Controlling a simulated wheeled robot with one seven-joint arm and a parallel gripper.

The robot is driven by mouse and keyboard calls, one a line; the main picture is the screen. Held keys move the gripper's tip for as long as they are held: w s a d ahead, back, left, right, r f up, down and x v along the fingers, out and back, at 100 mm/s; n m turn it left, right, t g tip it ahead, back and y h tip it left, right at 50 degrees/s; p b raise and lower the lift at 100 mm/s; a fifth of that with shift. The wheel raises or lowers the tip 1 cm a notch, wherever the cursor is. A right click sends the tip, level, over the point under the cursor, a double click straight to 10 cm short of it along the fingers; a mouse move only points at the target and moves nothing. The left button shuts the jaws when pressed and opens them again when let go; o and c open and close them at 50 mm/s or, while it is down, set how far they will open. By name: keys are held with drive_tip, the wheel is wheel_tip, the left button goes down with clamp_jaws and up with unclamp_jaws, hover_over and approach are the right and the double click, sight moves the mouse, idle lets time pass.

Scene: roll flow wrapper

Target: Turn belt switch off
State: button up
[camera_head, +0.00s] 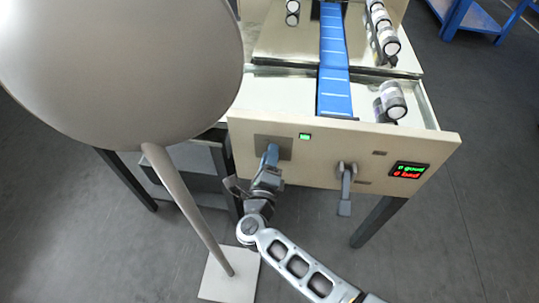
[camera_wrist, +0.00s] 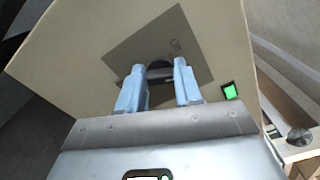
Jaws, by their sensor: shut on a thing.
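The belt switch, a small dark rotary knob (camera_wrist: 160,74), sits on a grey square plate (camera_wrist: 190,42) on the beige front panel. The plate also shows in the head view (camera_head: 286,142), left of the panel's middle. My gripper (camera_head: 271,153) reaches the plate from the front. In the wrist view its two pale blue fingers (camera_wrist: 159,69) are on either side of the knob, shut on it. The fingers hide part of the knob, and its exact setting is hard to tell. A green lamp (camera_head: 304,136) beside the plate is lit; it shows in the wrist view too (camera_wrist: 230,91).
A grey lever (camera_head: 346,190) hangs down from the panel to the right. A display (camera_head: 409,170) reads "good" in green and "bad" in red. A blue belt (camera_head: 334,60) runs behind the panel, with several cylinders (camera_head: 393,100) on its right. A large grey rounded body (camera_head: 120,60) fills the upper left.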

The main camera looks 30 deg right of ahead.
drive_tip(key=n+p, duration=0.1)
drive_tip(key=n, duration=0.2)
drive_tip(key=n+p, duration=0.1)
drive_tip(key=n, duration=0.2)
drive_tip(key=n+p, duration=0.2)
drive_tip(key=n, duration=0.2)
drive_tip(key=shift+f, duration=0.25)
drive_tip(key=shift+n, duration=0.3)
drive_tip(key=o, duration=1)
drive_tip(key=shift+o, duration=0.2)
drive_tip(key=v, duration=0.8)
